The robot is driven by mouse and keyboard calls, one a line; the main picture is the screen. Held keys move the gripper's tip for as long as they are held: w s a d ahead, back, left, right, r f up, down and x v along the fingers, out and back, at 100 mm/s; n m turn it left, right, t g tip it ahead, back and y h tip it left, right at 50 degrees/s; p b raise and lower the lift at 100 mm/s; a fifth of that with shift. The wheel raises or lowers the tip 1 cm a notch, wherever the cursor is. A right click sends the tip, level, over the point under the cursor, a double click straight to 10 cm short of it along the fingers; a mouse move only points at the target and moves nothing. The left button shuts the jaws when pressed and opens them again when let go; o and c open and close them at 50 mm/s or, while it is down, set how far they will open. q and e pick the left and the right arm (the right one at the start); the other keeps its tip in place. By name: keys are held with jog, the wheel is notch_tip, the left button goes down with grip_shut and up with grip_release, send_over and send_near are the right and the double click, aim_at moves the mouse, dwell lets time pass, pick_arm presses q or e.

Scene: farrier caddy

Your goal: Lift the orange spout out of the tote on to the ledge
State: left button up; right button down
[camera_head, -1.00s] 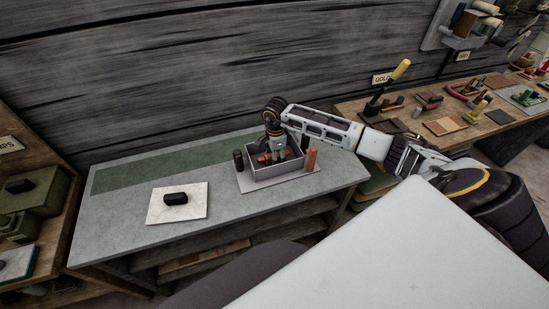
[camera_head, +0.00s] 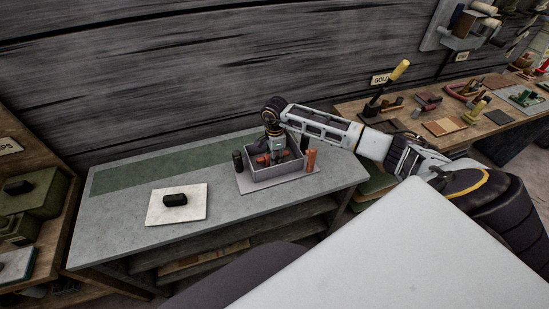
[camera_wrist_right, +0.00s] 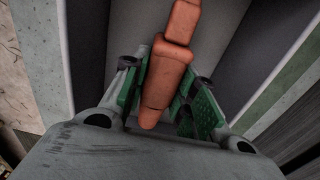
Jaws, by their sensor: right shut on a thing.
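The orange spout (camera_wrist_right: 180,22) lies inside the grey tote (camera_head: 290,171), seen close up in the right wrist view. My right gripper (camera_wrist_right: 163,92) reaches down into the tote, its green-padded fingers on both sides of the spout's near part, shut on it. In the head view the right gripper (camera_head: 277,155) points down inside the tote and partly hides the contents. The spout is still within the tote walls. My left gripper is in neither view. The green strip (camera_head: 150,170) runs along the back of the grey bench; I cannot tell whether this is the ledge.
A dark cylinder (camera_head: 238,161) stands left of the tote and an orange-brown one (camera_head: 311,161) right of it. A black block (camera_head: 175,199) sits on a white plate (camera_head: 158,212). The bench (camera_head: 115,222) is clear around the plate. A tool-covered table (camera_head: 400,115) stands at right.

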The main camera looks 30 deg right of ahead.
notch_tip(320, 180, up, 10)
jog(key=shift+f+b, duration=0.15)
jog(key=shift+b, duration=0.55)
jog(key=c, duration=1.8)
grip_release()
grip_shut()
